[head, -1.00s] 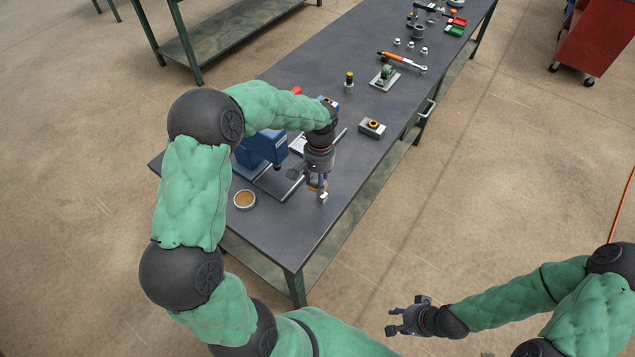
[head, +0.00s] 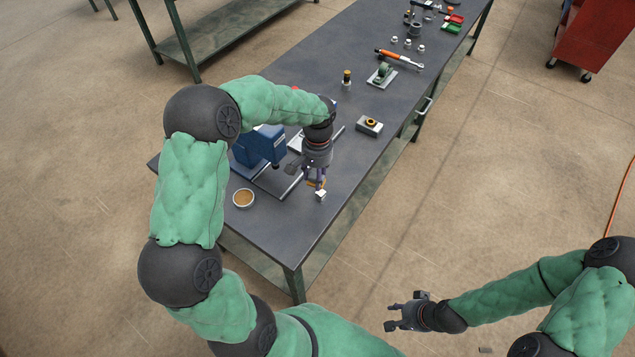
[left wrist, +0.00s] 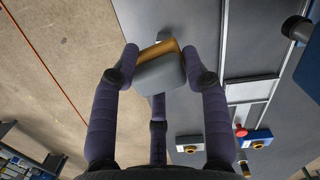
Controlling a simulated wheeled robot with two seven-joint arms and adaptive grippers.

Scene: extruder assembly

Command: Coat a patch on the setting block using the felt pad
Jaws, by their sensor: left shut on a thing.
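My left gripper (head: 317,182) is shut on the felt pad (head: 320,194), which shows as a small pale block with a brown-gold part. In the left wrist view the pad (left wrist: 160,72) sits between the fingertips, its grey rounded face towards the camera. It is near the table's front edge; whether it touches the tabletop I cannot tell. A grey block with an orange ring (head: 369,126) stands to the right, apart from the gripper; I cannot tell whether it is the setting block. My right gripper (head: 408,314) is open and empty, off the table.
A round dish with brown contents (head: 243,198) stands at the table's near left corner. A blue press-like machine (head: 260,147) is left of my left gripper. A green part on a plate (head: 382,75) and an orange-handled tool (head: 399,59) lie further back. The near right tabletop is clear.

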